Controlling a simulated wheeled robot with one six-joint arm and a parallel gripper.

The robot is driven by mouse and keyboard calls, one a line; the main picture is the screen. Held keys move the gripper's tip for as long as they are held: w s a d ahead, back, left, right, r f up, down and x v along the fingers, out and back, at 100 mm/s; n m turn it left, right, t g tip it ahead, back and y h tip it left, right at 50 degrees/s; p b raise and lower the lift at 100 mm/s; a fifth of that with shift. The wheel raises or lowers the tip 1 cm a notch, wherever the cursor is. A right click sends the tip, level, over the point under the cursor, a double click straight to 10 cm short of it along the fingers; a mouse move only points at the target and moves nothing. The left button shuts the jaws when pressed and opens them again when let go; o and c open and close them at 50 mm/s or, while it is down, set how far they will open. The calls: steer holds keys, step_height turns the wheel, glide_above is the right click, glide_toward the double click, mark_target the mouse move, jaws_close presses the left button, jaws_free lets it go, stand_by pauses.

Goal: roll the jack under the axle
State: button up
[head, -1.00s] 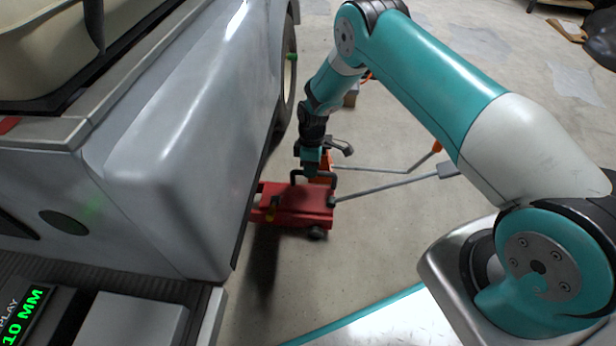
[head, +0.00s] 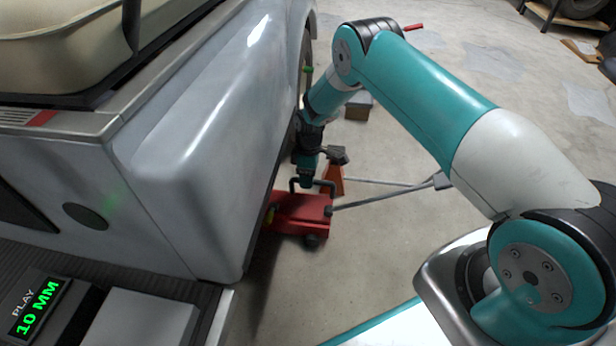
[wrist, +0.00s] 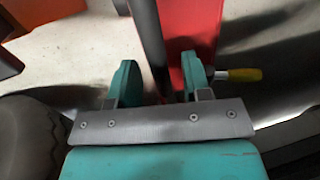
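The red floor jack (head: 300,208) stands on the floor at the cart's lower edge. Its far left end is hidden under the grey bodywork of the cart (head: 200,130). My gripper (head: 305,182) points down at the dark loop handle on top of the jack. In the wrist view my gripper (wrist: 158,85) has the dark handle bar (wrist: 148,35) between its two teal fingers, and the red jack (wrist: 190,35) shows just beyond. The axle is hidden under the cart.
A display (head: 36,306) reads "PLAY 10 MM". An orange stand (head: 333,180) is on the floor behind the jack. A long grey bar (head: 385,197) extends right from the jack. A box (head: 358,106) stands farther back. The floor to the right is mostly clear.

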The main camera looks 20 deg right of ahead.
steer(key=shift+d+r, duration=0.1)
step_height(320, 180, up, 17)
steer(key=w+d+p, duration=0.1)
steer(key=w+p, duration=0.2)
steer(key=p, duration=0.4)
steer(key=shift+d+p, duration=0.4)
